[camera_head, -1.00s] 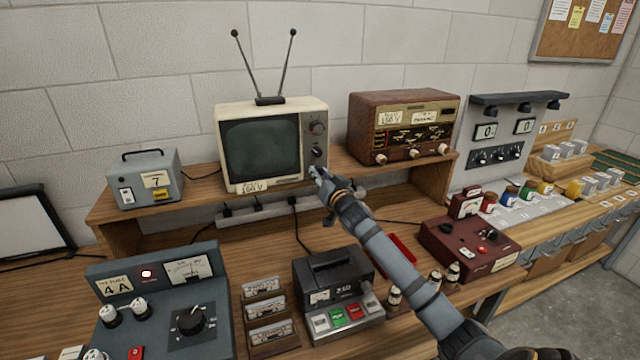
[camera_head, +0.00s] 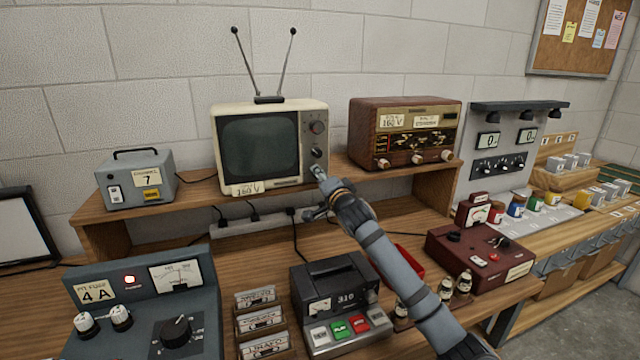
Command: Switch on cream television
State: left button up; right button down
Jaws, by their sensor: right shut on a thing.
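The cream television (camera_head: 221,150) stands on the wooden shelf, with two antenna rods on top and a dark screen (camera_head: 259,145). Its right-hand panel carries an upper knob (camera_head: 317,128) and a dark lower knob (camera_head: 316,152). My right gripper (camera_head: 318,172) reaches up from the lower right to the bottom of this panel, just below the lower knob. Its fingers are shut on a small control there, which they mostly hide. My left gripper is not in view.
A brown radio (camera_head: 405,133) stands right of the television, and a grey meter box (camera_head: 138,180) left of it. Below are a blue-grey fuse unit (camera_head: 150,310) with a lit red lamp, a black device (camera_head: 335,290) and a maroon box (camera_head: 480,250).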

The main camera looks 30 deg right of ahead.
jog(key=shift+m, duration=0.3)
jog(key=c, duration=1.1)
grip_release()
jog(key=v, duration=0.7)
jog(key=shift+s, duration=0.2)
